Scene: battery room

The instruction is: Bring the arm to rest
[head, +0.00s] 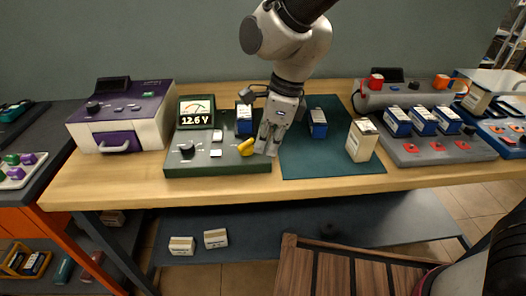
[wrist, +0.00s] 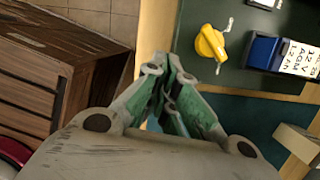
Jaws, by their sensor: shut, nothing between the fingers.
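My arm reaches down from the top of the head view over the wooden bench (head: 120,190). My gripper (head: 265,148) is shut and empty, pointing down near the front right corner of the green tester (head: 215,165). In the wrist view my gripper (wrist: 163,68) shows its fingers together with nothing between them. The tester's yellow knob (head: 247,147) is just left of the fingertips in the head view. The knob also shows in the wrist view (wrist: 210,42), apart from the fingers in the picture. I cannot tell the exact height of the fingertips.
Blue-and-white batteries stand on the tester (head: 244,120) and on the teal mat (head: 290,165). A cream battery (head: 361,140) stands on the mat's right. A purple device (head: 122,115) is left, a grey charger (head: 430,150) right. A wooden crate (head: 320,270) stands in front, below the bench.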

